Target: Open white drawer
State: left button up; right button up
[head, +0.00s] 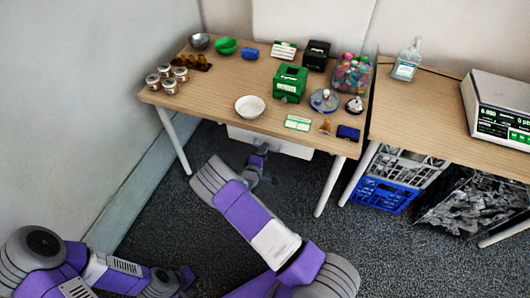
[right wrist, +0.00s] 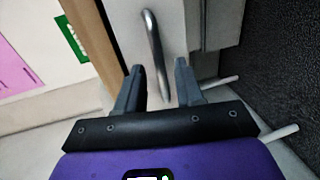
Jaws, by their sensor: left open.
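The white drawer (head: 294,149) hangs under the front of the left table. Its front (right wrist: 192,22) fills the upper middle of the right wrist view and looks closed. A grey metal bar handle (right wrist: 154,50) is on it, and its lower end reaches the gap between my right fingers. My right gripper (head: 262,150) is at the drawer front in the head view, partly hiding it. In the right wrist view my right gripper (right wrist: 160,80) has its fingers apart, one on each side of the handle's line; contact cannot be told. My left gripper (head: 188,278) is open, low at the left, away from the drawer.
The wooden table (head: 210,100) above the drawer carries a white bowl (head: 250,107), a green box (head: 290,83), jars and small items. Its white legs (head: 330,186) stand at both sides. Crates (head: 384,195) stand under the right table. Carpet before the drawer is free.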

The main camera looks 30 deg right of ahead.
jog(key=shift+x, duration=0.75)
grip_shut()
